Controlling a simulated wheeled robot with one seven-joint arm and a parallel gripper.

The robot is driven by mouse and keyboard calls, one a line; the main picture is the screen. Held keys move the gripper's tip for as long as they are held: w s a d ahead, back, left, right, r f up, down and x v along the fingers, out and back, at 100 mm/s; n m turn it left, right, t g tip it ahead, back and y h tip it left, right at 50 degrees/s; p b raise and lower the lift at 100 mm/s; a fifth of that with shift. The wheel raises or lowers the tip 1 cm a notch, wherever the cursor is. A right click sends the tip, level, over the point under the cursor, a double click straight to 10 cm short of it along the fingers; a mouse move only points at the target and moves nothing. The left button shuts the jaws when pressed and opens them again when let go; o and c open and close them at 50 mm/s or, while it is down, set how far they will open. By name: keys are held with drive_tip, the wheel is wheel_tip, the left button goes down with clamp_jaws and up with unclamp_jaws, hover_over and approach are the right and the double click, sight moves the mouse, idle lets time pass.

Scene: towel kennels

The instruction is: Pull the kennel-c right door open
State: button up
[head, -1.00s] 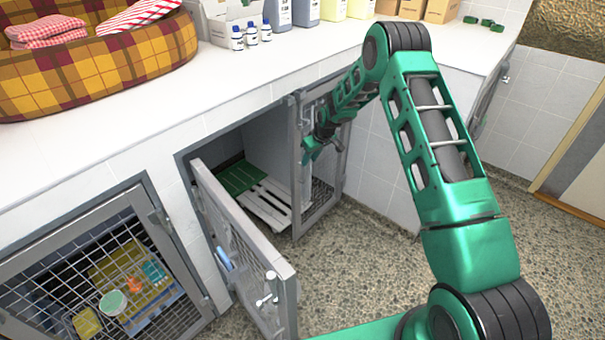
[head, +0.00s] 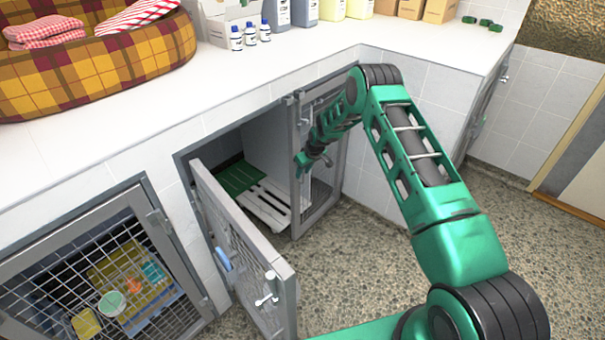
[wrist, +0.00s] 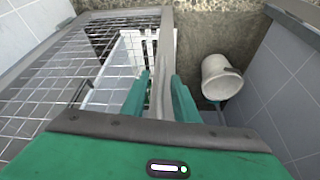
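The kennel-c right door (head: 321,192), a grey-framed mesh panel, stands at the right side of the middle kennel opening, nearly in line with the kennel front. My gripper (head: 312,163) is at its left edge. In the wrist view the door's edge bar (wrist: 163,85) runs between my two green fingers (wrist: 161,82), which sit close on both sides of it and look shut on it. The mesh (wrist: 70,75) spreads to the left. The arm hides part of the door's upper half in the head view.
The left door (head: 240,255) of the same kennel stands swung out. White slats (head: 267,203) and a green panel lie inside. Another mesh door (head: 95,265) is at the far left. A white bucket (wrist: 220,76) is right of my fingers. Speckled floor (head: 360,270) is clear in front.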

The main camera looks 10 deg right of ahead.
drive_tip(key=shift+c, duration=0.3)
clamp_jaws()
idle(1.1)
